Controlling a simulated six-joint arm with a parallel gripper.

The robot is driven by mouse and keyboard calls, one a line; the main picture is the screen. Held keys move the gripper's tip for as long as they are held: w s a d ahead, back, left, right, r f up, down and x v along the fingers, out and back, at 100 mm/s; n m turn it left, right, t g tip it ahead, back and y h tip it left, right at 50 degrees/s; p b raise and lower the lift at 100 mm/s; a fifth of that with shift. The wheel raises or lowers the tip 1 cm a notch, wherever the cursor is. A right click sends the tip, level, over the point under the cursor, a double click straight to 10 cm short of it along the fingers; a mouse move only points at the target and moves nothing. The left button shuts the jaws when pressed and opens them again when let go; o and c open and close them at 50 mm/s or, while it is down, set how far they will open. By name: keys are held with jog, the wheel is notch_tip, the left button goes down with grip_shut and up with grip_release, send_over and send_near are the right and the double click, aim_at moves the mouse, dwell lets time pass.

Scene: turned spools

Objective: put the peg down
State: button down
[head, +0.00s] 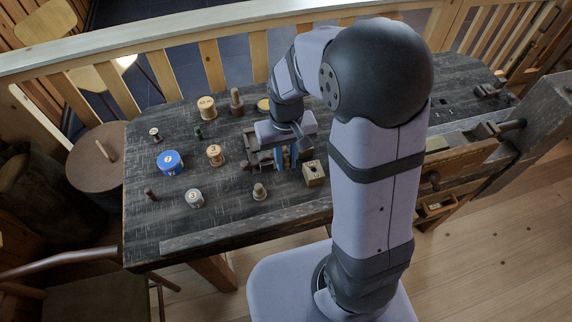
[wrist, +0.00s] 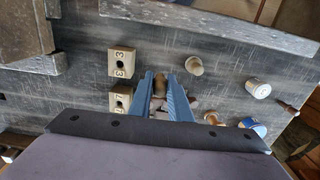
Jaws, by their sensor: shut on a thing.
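My gripper (head: 285,160) is low over the workbench, left of the arm's column in the head view. In the wrist view its two blue fingers (wrist: 161,78) are closed around a brown wooden peg (wrist: 160,86). In the head view the peg is too hidden to make out clearly. I cannot tell whether its lower end touches anything.
A pale block with a hole (head: 313,172) stands right of the gripper; the wrist view shows two such blocks (wrist: 122,62). A small knobbed spool (head: 259,191), a grey-sided spool (head: 194,198), a blue spool (head: 169,162) and a brown peg (head: 149,194) stand left. Bare bench lies between them.

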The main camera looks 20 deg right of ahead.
jog(key=shift+r, duration=0.15)
jog(key=w+a+r+p, duration=0.1)
jog(key=w+a+r, duration=0.1)
jog(key=w+a, duration=0.65)
notch_tip(320, 180, up, 3)
jog(key=n+p, duration=0.2)
jog(key=p, duration=0.2)
send_over(164, 162)
jog(key=shift+f, duration=0.25)
notch_tip(164, 162, down, 5)
jog(key=b, duration=0.3)
jog(key=shift+f+p, duration=0.85)
jog(key=shift+f, duration=1.6)
